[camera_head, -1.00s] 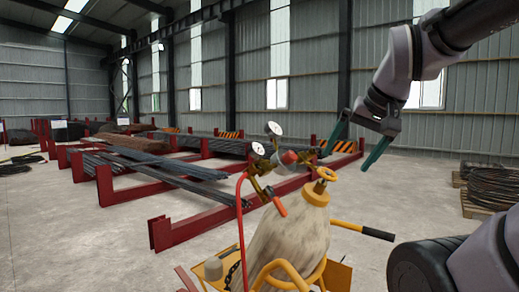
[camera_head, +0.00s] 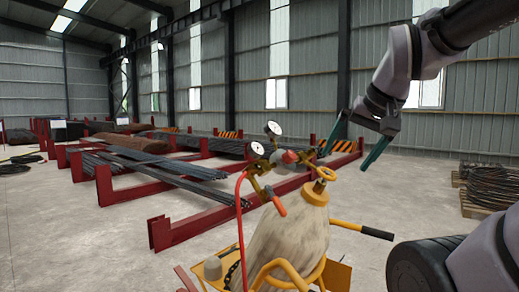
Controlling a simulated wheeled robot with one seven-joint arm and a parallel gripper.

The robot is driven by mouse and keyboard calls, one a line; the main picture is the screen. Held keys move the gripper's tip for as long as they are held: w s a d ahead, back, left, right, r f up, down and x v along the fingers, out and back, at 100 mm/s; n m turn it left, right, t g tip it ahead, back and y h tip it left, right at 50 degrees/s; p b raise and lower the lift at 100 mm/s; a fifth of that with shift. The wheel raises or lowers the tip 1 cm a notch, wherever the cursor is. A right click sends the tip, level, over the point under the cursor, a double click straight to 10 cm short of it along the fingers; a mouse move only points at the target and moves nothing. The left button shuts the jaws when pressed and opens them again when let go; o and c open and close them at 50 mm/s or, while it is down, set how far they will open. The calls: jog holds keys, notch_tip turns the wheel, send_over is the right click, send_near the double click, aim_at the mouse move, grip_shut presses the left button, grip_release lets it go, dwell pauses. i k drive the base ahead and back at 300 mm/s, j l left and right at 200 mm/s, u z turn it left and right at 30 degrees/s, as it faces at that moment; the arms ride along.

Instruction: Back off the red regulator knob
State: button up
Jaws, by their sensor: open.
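The red regulator knob (camera_head: 289,156) sits on a brass regulator (camera_head: 262,170) with two white dial gauges, on top of a pale, worn gas cylinder (camera_head: 290,240). A yellow valve handwheel (camera_head: 326,174) is just right of the knob. A second red-orange part (camera_head: 279,206) points down below the regulator, and a red hose (camera_head: 240,215) hangs at its left. My gripper (camera_head: 348,152) is open and empty, its two dark green fingers spread apart. It is up and right of the knob in the picture, apart from it.
The cylinder stands in a yellow cart (camera_head: 338,275) with a black-gripped handle (camera_head: 376,233) sticking out right. Dark red racks (camera_head: 190,228) with steel bars fill the left and back. Coiled wire on pallets (camera_head: 490,186) lies at right. Concrete floor is clear between.

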aim_at(289, 157)
jog(key=j+u, duration=0.1)
jog(key=j, duration=1)
jog(key=i+j, duration=0.3)
